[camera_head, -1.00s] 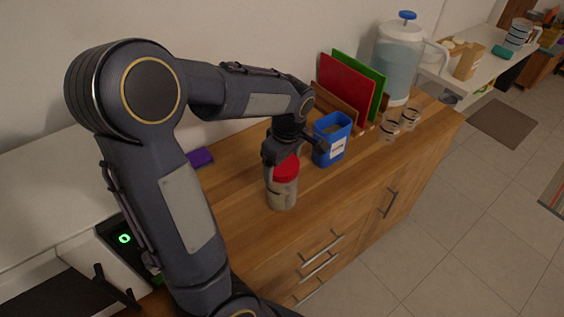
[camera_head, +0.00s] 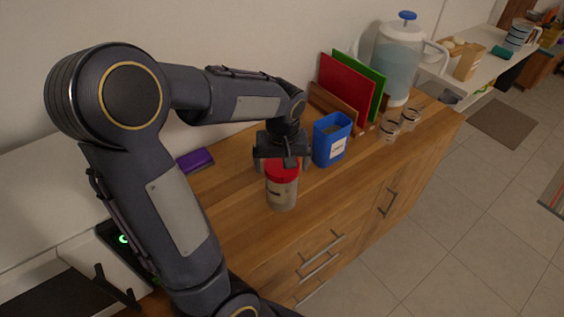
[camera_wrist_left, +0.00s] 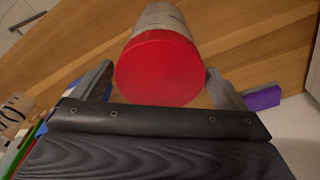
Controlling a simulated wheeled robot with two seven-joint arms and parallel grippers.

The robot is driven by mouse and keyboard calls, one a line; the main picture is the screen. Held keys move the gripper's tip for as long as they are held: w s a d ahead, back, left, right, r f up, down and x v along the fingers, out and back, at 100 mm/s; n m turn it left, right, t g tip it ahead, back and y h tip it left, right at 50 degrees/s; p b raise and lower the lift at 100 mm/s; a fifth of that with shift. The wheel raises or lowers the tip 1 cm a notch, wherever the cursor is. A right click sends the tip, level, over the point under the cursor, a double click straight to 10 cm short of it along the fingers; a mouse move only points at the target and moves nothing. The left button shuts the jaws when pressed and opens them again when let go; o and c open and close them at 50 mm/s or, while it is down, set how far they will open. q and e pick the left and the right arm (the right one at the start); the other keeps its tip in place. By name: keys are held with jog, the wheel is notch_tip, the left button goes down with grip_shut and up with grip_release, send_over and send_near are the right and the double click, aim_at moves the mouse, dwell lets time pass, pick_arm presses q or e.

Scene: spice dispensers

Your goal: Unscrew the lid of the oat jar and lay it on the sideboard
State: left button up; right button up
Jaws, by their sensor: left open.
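The oat jar (camera_head: 282,192) stands upright on the wooden sideboard (camera_head: 245,235). Its red lid (camera_head: 283,170) sits on top of the jar. In the left wrist view the lid (camera_wrist_left: 159,68) is a red disc, with the jar body (camera_wrist_left: 160,17) behind it. My left gripper (camera_head: 281,166) is above the jar from behind, with its jaws apart. In the left wrist view one finger is on each side of the lid, with a gap visible at the left finger. My right gripper is not in view.
A blue container (camera_head: 331,140) stands close right of the jar. Behind it are a red board (camera_head: 346,88) and a green board (camera_head: 365,75). Small glass jars (camera_head: 390,131) and a water dispenser (camera_head: 399,60) are farther right. A purple block (camera_head: 195,160) lies left. The front sideboard top is clear.

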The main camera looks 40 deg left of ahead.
pick_arm(q)
jog(key=m, duration=0.4)
jog(key=shift+m+h, duration=0.3)
jog(key=m+p, duration=0.1)
jog(key=m, duration=0.3)
jog(key=shift+m, duration=0.3)
jog(key=m+h, duration=0.1)
jog(key=m, duration=0.8)
jog(key=c, duration=0.8)
jog(key=n, duration=0.4)
jog(key=shift+c, duration=0.2)
jog(key=n, duration=0.4)
jog(key=shift+n+y, duration=0.3)
jog(key=shift+n, duration=0.1)
